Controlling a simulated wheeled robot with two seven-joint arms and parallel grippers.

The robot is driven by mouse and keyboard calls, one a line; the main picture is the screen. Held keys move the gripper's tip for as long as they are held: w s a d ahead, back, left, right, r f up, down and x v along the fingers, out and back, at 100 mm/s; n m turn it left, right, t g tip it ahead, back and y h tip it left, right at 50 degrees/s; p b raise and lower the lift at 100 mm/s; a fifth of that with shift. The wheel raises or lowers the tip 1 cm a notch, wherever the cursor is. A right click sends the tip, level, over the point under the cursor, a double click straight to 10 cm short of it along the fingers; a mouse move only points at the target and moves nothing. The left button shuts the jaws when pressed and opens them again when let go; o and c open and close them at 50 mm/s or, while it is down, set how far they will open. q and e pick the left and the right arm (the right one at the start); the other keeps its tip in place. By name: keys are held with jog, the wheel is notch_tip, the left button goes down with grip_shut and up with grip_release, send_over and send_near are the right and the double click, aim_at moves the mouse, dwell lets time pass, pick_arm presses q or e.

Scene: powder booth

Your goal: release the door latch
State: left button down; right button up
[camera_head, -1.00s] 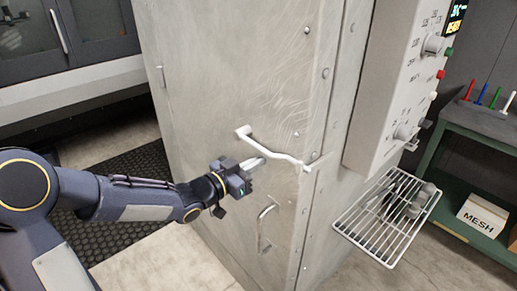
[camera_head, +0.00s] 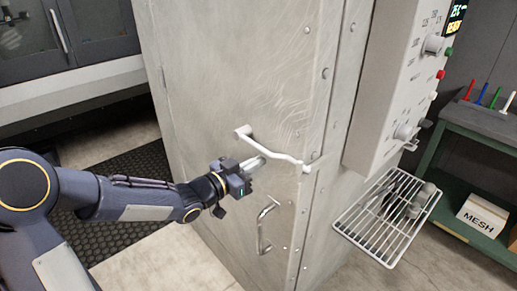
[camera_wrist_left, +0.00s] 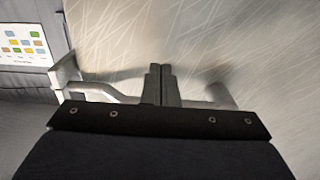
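The latch is a white bent lever (camera_head: 283,157) on the front of the tall metal door (camera_head: 225,60). It runs from a hub at the upper left down to the catch at the door's right edge. My left gripper (camera_head: 262,160) is at the underside of the lever's middle stretch. In the left wrist view its two fingers (camera_wrist_left: 161,84) are together, pointing at the door, with part of the lever (camera_wrist_left: 98,90) showing to their left. I cannot tell whether they touch it. My right gripper is not in view.
A curved pull handle (camera_head: 264,228) is on the door below the gripper. A control box (camera_head: 390,90) and a wire shelf (camera_head: 385,222) stand out to the right. A green bench (camera_head: 470,125) with a MESH box (camera_head: 485,215) is farther right.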

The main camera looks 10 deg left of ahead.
pick_arm(q)
notch_tip(320, 180, up, 12)
jog(key=p, duration=0.9)
jog(key=shift+r, duration=0.1)
dwell(0.3)
jog(key=w+a+r+p, duration=0.1)
jog(key=p, duration=0.1)
jog(key=w+a+r+p, duration=0.1)
jog(key=p, duration=0.1)
jog(key=shift+w+a+r+p, duration=0.1)
jog(key=shift+a+r+p, duration=0.2)
jog(key=shift+a, duration=0.1)
jog(key=shift+w+a+r, duration=0.3)
jog(key=shift+w+a, duration=0.15)
jog(key=shift+a, duration=0.1)
jog(key=shift+s, duration=0.1)
